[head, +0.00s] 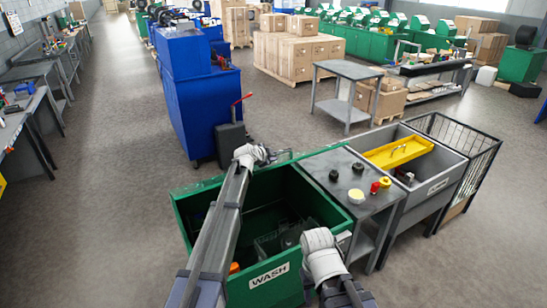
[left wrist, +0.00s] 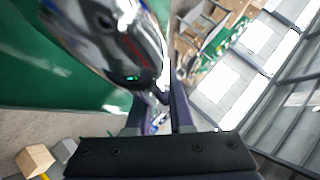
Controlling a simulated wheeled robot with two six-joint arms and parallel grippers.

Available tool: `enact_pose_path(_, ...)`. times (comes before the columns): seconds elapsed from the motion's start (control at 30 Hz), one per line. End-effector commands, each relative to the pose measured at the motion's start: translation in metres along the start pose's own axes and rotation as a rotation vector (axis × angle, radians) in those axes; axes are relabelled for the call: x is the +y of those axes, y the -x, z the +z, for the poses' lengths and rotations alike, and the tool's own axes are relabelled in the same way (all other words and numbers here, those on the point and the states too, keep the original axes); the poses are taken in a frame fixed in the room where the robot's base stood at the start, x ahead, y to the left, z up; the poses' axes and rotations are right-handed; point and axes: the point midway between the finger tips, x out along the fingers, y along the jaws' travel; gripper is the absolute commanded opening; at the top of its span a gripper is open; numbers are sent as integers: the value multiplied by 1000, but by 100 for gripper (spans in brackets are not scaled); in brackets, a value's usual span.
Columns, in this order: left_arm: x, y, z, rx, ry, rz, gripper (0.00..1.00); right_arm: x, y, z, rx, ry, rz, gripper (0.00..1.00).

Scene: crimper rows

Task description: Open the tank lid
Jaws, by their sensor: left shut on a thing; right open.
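The green wash tank (head: 190,215) stands at the front centre in the head view, with a white WASH label on its front. Its top is uncovered and dark parts show inside. The tank lid (head: 287,153) seems to stand raised at the back rim, seen nearly edge-on. My left gripper (head: 270,156) reaches across the tank and is shut at the lid's upper edge; the exact grip is hard to see. In the left wrist view my left fingers (left wrist: 158,112) are beside a broad green surface (left wrist: 40,60). My right gripper (head: 340,238) is open near the tank's front right corner.
A grey table (head: 340,190) with black knobs and red and yellow pieces adjoins the tank at right. Beyond it are a grey sink (head: 450,165) with a yellow tray (head: 398,150) and a wire cage (head: 480,145). A blue cabinet (head: 195,105) stands behind. Floor is free at left.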

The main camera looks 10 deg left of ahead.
Motion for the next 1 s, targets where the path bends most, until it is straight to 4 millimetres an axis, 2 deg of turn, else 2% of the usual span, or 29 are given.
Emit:
enact_pose_path(0.37,-1,0,1,-2,0,0,0,0,0,0,0,0,0,50)
enact_pose_path(0.4,-1,0,1,-2,0,0,23,0,0,0,0,0,0,50)
enact_pose_path(0.5,-1,0,1,-1,0,0,32,0,0,0,0,0,0,50)
enact_pose_path(0.8,-1,2,0,-1,1,1,32,0,2,0,0,0,0,50)
enact_pose_path(1.0,-2,21,-1,-1,1,0,32,1,13,1,0,-2,0,50)
